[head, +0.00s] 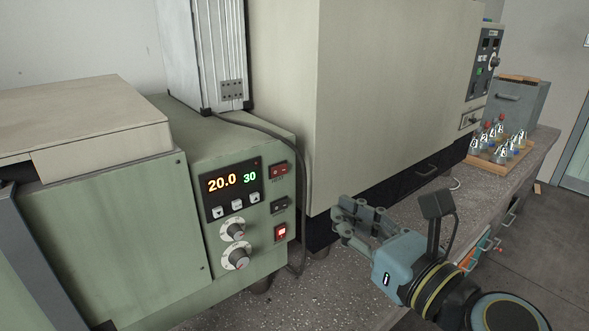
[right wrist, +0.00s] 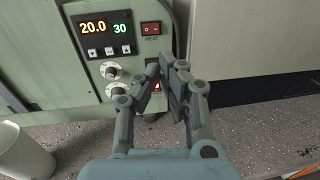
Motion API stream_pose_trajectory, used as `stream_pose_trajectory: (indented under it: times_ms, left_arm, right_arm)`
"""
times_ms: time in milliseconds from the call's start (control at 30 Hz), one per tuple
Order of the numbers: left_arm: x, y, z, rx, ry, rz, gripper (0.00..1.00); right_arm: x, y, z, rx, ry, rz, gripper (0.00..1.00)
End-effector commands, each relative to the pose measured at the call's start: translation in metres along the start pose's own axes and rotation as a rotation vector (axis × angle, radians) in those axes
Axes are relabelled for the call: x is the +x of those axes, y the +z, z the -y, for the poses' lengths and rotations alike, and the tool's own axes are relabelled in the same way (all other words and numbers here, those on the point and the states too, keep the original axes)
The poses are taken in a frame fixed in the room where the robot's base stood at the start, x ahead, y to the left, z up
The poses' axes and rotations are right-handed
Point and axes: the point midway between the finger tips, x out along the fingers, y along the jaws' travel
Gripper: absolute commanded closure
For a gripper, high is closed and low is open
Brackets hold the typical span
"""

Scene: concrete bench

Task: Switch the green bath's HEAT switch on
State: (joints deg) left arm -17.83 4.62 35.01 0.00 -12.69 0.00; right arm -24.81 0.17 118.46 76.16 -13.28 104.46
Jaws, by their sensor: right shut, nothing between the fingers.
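The green bath (head: 110,230) stands at the left, and its front panel reads 20.0 in orange and 30 in green. The HEAT switch (head: 278,169) is the red rocker at the panel's upper right; its label shows under it in the right wrist view (right wrist: 151,28). It looks dull red, not brightly lit. Below it are a dark switch (head: 279,205) and a brightly lit red switch (head: 281,232). My right gripper (head: 338,217) is shut and empty, in front of and right of the panel, apart from it. In the right wrist view its fingertips (right wrist: 162,68) show below the HEAT switch and partly cover the lower switches.
Two knobs (head: 234,231) sit below the display. A large beige cabinet (head: 385,100) stands just right of the bath, with a cable (head: 309,190) hanging between them. A tray of bottles (head: 488,155) is farther right. A pale cylinder (right wrist: 22,150) stands at lower left.

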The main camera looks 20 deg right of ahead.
Motion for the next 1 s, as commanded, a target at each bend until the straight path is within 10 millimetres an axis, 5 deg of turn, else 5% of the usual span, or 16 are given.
stream_pose_trajectory:
  times_ms: [267,700,1000]
  left_arm:
    - [-0.004,-0.017,0.001,-0.001,0.0,-0.024,1.0]
    - [-0.018,-0.02,0.002,-0.001,0.0,-0.028,1.0]
    - [-0.017,-0.017,0.001,-0.001,0.0,-0.024,1.0]
  right_arm:
    - [0.013,0.001,0.0,-0.001,-0.001,0.001,1.0]
    - [0.103,0.002,0.0,0.0,0.001,0.001,1.0]
    - [0.137,0.0,0.0,-0.001,0.0,-0.001,1.0]
